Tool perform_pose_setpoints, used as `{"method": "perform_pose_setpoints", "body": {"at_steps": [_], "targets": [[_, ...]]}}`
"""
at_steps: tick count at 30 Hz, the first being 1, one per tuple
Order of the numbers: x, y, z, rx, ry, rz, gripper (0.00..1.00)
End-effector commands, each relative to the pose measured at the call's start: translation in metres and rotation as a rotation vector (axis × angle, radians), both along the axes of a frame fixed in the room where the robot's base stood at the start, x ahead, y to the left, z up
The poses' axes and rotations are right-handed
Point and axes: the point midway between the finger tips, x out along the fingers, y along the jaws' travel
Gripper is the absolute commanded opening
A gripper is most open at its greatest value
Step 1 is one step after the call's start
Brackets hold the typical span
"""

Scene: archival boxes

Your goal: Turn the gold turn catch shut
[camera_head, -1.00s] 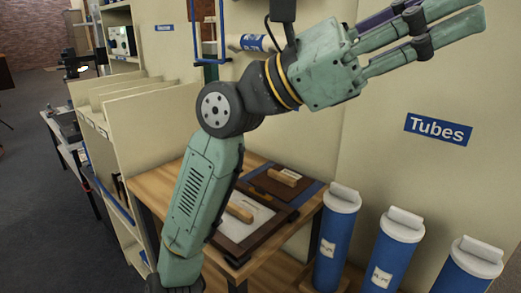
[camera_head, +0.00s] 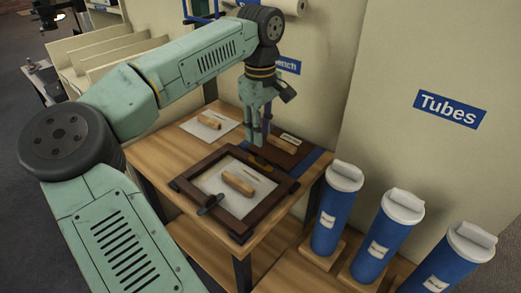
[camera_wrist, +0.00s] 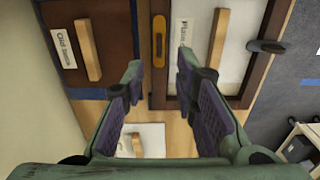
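The gold turn catch (camera_wrist: 159,40) is a narrow plate with rounded ends on the dark wooden frame (camera_wrist: 157,85). In the wrist view it lies lengthwise along the frame's bar, beside the white panel. In the head view the gold catch (camera_head: 259,163) shows small on the frame's far side, close to my fingers. My gripper (camera_wrist: 160,66) is open and empty, its fingertips apart. In the wrist view the catch appears just beyond the gap between them. In the head view my gripper (camera_head: 258,132) points down above the catch; its exact height is unclear.
The white panel (camera_head: 212,183) bears a wooden handle (camera_head: 238,184). A black catch (camera_head: 211,204) sticks out from the frame's near side. A brown panel (camera_wrist: 117,20) with a handle lies beside it. Several blue tubes (camera_head: 326,238) stand right of the table.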

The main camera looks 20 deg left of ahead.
Motion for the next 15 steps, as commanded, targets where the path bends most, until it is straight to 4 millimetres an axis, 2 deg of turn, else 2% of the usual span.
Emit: {"method": "perform_pose_setpoints", "body": {"at_steps": [3,9,15], "targets": [[-0.001,-0.001,-0.023,-0.003,0.001,-0.002,0.27],[0.000,-0.001,-0.057,-0.004,-0.001,0.000,0.27],[0.000,-0.001,-0.073,-0.004,-0.002,-0.001,0.27]]}}
